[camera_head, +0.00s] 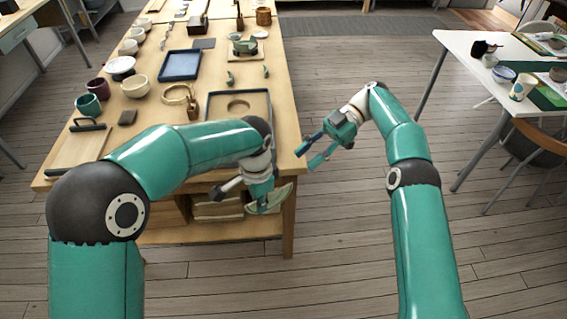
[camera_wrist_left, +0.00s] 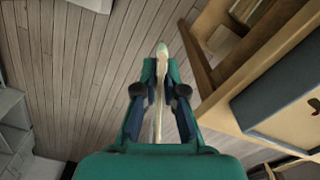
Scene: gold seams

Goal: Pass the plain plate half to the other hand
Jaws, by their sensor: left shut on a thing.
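The plain plate half (camera_head: 272,203), green with a pale broken edge, is held off the front right corner of the wooden bench. My left gripper (camera_head: 262,190) is shut on it. In the left wrist view the plate half (camera_wrist_left: 160,50) shows edge-on, as a thin pale strip between the fingers of the left gripper (camera_wrist_left: 161,72). My right gripper (camera_head: 307,150) is open and empty, up and to the right of the plate half and apart from it. Its fingers point left, towards the bench corner.
The wooden bench (camera_head: 222,60) carries a blue tray (camera_head: 180,65), a grey tray (camera_head: 212,105), several cups and small green shards (camera_head: 265,71). A green piece (camera_head: 245,47) stands farther back. A white table (camera_head: 480,60) is at right. The floor between is clear.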

